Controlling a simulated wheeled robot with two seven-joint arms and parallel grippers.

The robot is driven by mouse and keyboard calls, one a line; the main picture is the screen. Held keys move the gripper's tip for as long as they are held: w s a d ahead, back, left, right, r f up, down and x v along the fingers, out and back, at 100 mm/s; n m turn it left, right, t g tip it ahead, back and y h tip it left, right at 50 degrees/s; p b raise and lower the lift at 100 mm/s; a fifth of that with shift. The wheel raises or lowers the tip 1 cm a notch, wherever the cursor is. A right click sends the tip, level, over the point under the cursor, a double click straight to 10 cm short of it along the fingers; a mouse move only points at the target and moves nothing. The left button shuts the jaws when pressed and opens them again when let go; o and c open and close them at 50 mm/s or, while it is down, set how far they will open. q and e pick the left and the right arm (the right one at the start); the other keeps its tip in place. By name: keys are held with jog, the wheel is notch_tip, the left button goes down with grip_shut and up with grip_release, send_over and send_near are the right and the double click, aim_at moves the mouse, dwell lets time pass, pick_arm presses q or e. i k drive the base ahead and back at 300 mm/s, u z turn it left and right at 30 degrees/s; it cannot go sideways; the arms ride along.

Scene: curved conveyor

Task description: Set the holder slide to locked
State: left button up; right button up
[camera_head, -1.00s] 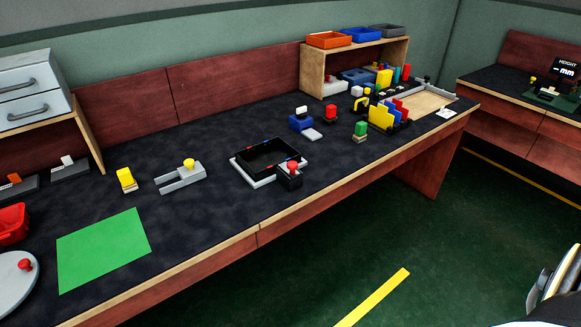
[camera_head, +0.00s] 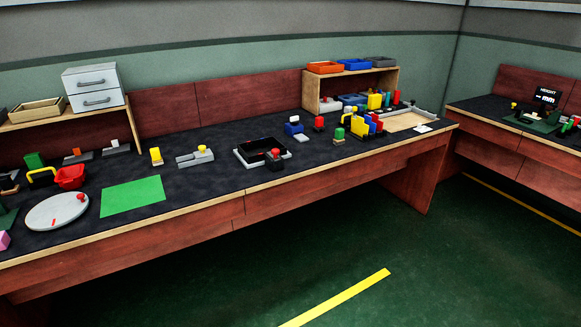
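A grey slide-like fixture with a yellow knob (camera_head: 195,157) lies on the dark bench top, left of the middle. It may be the holder slide; no label can be read, and whether it is locked cannot be told at this size. Two small dark fixtures, one with an orange block (camera_head: 76,155) and one with a white block (camera_head: 115,148), stand farther left at the back and also look like slides. Neither of my grippers shows in the head view.
The bench (camera_head: 235,178) runs across the view. A black tray on a white base (camera_head: 240,157), a green mat (camera_head: 132,196) and a grey turntable (camera_head: 45,214) lie on it. Shelves with bins (camera_head: 325,67) stand behind. The green floor in front is clear, with a yellow line (camera_head: 345,295).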

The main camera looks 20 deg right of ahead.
aim_at(274, 153)
jog(key=z, duration=0.6)
jog(key=i, duration=1.4)
jog(key=u, duration=0.4)
